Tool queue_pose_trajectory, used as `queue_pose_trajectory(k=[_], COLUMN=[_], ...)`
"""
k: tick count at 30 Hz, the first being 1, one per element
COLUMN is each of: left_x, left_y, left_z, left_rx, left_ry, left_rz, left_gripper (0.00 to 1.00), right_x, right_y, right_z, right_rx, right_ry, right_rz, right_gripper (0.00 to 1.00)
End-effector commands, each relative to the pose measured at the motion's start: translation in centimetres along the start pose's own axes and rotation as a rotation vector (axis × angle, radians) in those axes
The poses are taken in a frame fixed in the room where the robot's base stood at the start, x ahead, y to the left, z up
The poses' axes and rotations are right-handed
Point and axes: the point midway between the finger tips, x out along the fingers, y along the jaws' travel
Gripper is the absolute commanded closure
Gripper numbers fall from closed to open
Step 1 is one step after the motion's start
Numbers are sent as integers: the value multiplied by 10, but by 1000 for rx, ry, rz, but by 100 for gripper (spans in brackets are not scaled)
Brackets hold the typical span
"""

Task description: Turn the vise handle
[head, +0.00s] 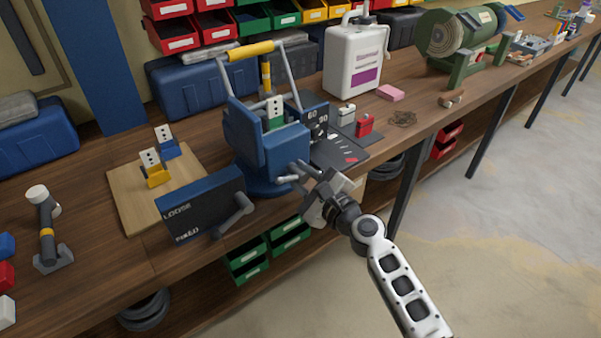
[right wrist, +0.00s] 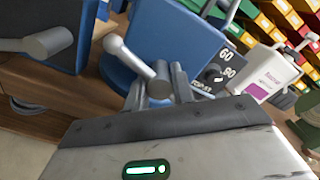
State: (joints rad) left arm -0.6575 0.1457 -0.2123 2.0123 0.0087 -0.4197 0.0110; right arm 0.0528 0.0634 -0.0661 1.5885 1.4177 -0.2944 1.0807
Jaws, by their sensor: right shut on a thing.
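The blue vise (head: 262,150) stands at the front edge of the wooden bench; its body also shows in the right wrist view (right wrist: 180,45). The vise handle (right wrist: 128,55) is a light grey bar with a round knob at its upper left end. My right gripper (head: 312,192) is at the front of the vise, over the bench edge. In the right wrist view its fingers (right wrist: 160,88) are shut on the handle near its thick lower end. The fingers partly hide that end. My left gripper is not in view.
A dark panel marked LOOSE and FIXED (head: 200,208), with a grey lever (head: 238,212), stands just left of the vise. A wooden board (head: 130,197) with two sockets lies behind it. A dial box (head: 318,120) is at the right. Open floor lies to the right.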

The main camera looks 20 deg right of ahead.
Motion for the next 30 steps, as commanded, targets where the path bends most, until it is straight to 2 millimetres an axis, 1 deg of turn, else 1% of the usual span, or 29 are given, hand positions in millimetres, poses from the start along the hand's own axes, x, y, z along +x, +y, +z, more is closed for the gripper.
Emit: queue_pose_trajectory(k=[1, 6, 12, 27, 28, 29, 30], left_x=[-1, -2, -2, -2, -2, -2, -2], left_y=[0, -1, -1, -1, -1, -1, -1], left_z=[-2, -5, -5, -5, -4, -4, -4], left_rx=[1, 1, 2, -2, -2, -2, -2], left_ry=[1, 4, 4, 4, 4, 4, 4], left_rz=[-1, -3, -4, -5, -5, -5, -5], left_gripper=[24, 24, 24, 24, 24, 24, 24], right_x=[-1, -1, -1, -2, -2, -2, -1], right_y=[-8, -8, -7, -7, -7, -7, -6], right_z=[-1, -2, -3, -4, -5, -5, -4], right_rx=[27, 111, 165, 180, 180, 180, 180], right_ry=[6, 6, 6, 8, 8, 8, 8], right_rz=[-18, -18, -18, -16, -16, -16, -15], right_gripper=[98, 98, 98, 98, 73, 64, 53])
